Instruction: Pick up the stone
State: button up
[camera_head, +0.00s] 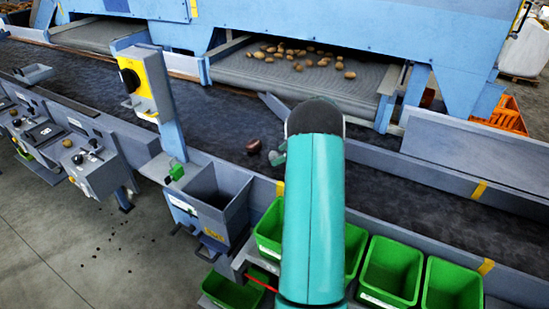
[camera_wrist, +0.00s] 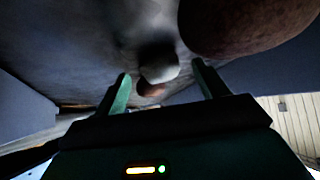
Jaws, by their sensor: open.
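A pale grey, rounded lump, which looks like the stone (camera_wrist: 160,68), lies between the fingertips of my gripper (camera_wrist: 162,70) in the wrist view. The gripper is open, with one green finger on each side of the lump. I cannot tell whether either finger touches it. A small brown piece (camera_wrist: 151,90) shows just below the lump, between the fingers. In the head view my teal arm hides most of the gripper over the dark belt (camera_head: 225,125). A small grey-green shape shows at the arm's left edge; I cannot tell whether it is stone or finger.
A reddish-brown potato (camera_head: 253,146) lies on the belt left of my arm; a large brown one (camera_wrist: 245,22) is close to the right finger. Several potatoes sit on the far conveyor (camera_head: 275,75). Green bins (camera_head: 391,268) and a grey hopper (camera_head: 212,200) line the near side.

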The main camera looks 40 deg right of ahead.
jog(key=shift+x, duration=0.75)
jog(key=c, duration=1.1)
jog(key=shift+w+r, duration=0.1)
jog(key=shift+r, duration=0.45)
notch_tip(320, 180, up, 2)
jog(key=shift+a+r, duration=0.1)
jog(key=shift+r, duration=0.15)
jog(key=s+a+r, duration=0.2)
jog(key=a+r, duration=0.1)
jog(key=s+a+r, duration=0.3)
jog(key=a, duration=0.1)
jog(key=s+a+r, duration=0.3)
jog(key=a, duration=0.1)
jog(key=shift+s+r, duration=0.15)
jog(key=shift+r, duration=0.05)
